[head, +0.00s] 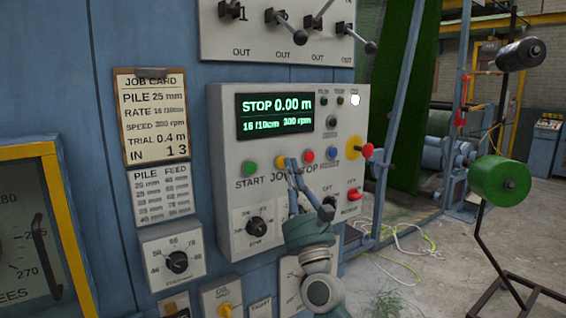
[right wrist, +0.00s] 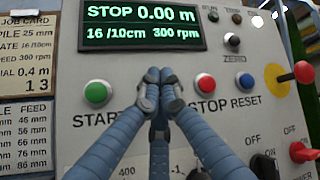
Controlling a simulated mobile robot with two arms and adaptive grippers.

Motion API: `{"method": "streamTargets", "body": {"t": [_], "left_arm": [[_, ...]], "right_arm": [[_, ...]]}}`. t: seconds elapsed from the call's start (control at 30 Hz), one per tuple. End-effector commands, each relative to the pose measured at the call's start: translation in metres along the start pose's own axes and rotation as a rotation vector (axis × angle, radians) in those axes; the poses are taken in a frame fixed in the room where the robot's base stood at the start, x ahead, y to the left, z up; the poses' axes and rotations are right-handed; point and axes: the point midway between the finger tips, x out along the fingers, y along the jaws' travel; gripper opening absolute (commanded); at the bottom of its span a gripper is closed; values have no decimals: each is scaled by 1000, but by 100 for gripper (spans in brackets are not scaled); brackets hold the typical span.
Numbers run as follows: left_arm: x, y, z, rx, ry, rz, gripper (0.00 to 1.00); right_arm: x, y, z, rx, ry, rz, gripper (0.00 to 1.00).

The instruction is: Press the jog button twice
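The yellow jog button (head: 282,162) sits on the grey control panel (head: 228,118), between the green start button (head: 250,168) and the red stop button (head: 308,156). My right gripper (head: 291,164) is at the jog button, its fingertips just right of the visible yellow part. In the right wrist view, the gripper (right wrist: 161,76) has its fingertips together with nothing seen between them, and they hide the jog button. I cannot tell whether they touch it. The display (head: 274,116) reads STOP 0.00 m, 16/10cm, 300 rpm. My left gripper is not in view.
The blue reset button (head: 332,153) and a red knob on a yellow disc (head: 366,150) are to the right. A job card (head: 153,115) hangs at left. Levers (head: 320,15) jut out above. A green spool (head: 499,181) stands at right.

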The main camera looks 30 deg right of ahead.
Motion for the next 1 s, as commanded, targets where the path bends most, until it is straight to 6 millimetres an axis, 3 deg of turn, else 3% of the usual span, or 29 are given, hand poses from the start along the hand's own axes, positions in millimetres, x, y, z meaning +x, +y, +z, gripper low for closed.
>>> {"method": "streamTargets", "body": {"t": [0.33,0.8,1.0], "left_arm": [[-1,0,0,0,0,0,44],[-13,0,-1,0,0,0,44],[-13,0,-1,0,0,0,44]], "right_arm": [[-2,-1,1,1,1,0,0],[-32,-23,23,2,1,0,0],[-36,-26,26,2,1,0,0]]}}
